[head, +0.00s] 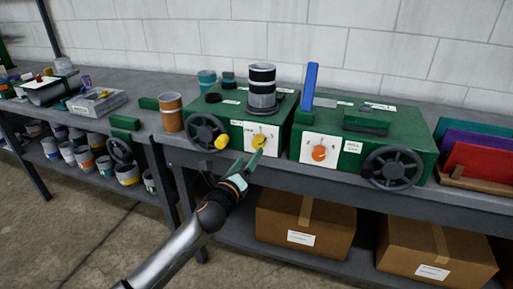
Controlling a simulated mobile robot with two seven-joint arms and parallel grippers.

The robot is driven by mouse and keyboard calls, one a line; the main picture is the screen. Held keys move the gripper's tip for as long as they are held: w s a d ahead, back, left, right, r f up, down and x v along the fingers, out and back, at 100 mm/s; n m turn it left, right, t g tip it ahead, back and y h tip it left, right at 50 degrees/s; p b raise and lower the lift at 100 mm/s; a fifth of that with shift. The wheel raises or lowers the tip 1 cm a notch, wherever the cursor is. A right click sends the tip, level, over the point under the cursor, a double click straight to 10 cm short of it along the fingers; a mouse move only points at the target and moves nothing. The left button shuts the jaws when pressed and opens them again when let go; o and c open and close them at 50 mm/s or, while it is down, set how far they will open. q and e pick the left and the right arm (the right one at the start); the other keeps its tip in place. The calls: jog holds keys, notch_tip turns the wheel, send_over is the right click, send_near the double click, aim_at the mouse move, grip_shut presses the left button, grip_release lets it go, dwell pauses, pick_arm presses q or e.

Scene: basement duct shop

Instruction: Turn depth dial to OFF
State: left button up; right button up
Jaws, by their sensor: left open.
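Two dials show on the front faces of two green machines. A yellow dial (259,141) sits on a white plate on the left machine (231,112). An orange dial (319,153) sits on a white plate on the right machine (405,132). The plate lettering is too small to read, so I cannot tell which dial is marked depth or where OFF lies. My left gripper (254,158) is open, with its greenish fingertips just below and in front of the yellow dial. I cannot tell whether they touch it. My right gripper is not in view.
Dark handwheels (208,134) and (393,168) stick out from the machine fronts. A yellow knob (221,142) is close to the left wheel. A blue upright piece (310,84) stands on the right machine. Cardboard boxes (300,222) fill the shelf below the bench. An orange can (171,112) stands at left.

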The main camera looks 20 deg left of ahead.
aim_at(258, 145)
pick_arm(q)
jog(key=shift+w+d+b, duration=0.15)
jog(key=shift+w+b, duration=0.1)
jog(key=shift+w, duration=1.5)
jog(key=shift+w+d+b, duration=0.1)
jog(key=shift+w+b, duration=0.1)
jog(key=shift+w, duration=1.55)
grip_shut()
